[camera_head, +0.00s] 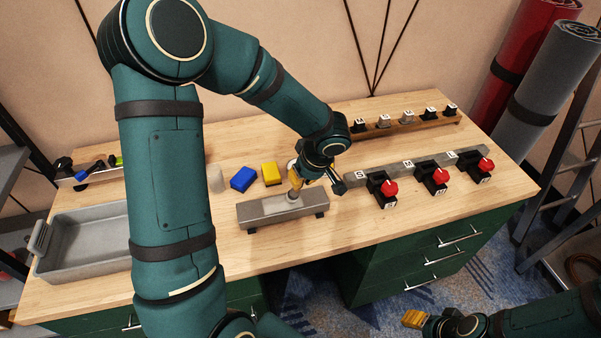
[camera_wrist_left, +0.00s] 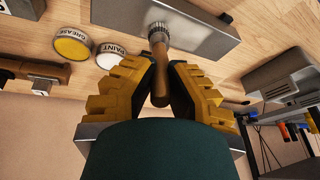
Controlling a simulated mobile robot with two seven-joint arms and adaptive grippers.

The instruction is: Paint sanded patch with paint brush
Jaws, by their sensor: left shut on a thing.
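My left gripper (camera_head: 296,178) is shut on the paint brush, which is mostly hidden by the gripper in the head view. In the left wrist view the brush (camera_wrist_left: 158,65) shows its wooden handle between the yellow fingers (camera_wrist_left: 158,90) and its metal ferrule and bristle end over the grey board. The grey board (camera_head: 258,213) lies raised on dark supports at the table's front edge. A pale spot (camera_head: 292,197) shows on it under the brush; I cannot tell whether bristles touch it. My right gripper (camera_head: 415,319) is low at the bottom right, away from the table; its opening is unclear.
A grey tray (camera_head: 85,235) is left. Drawers are below.

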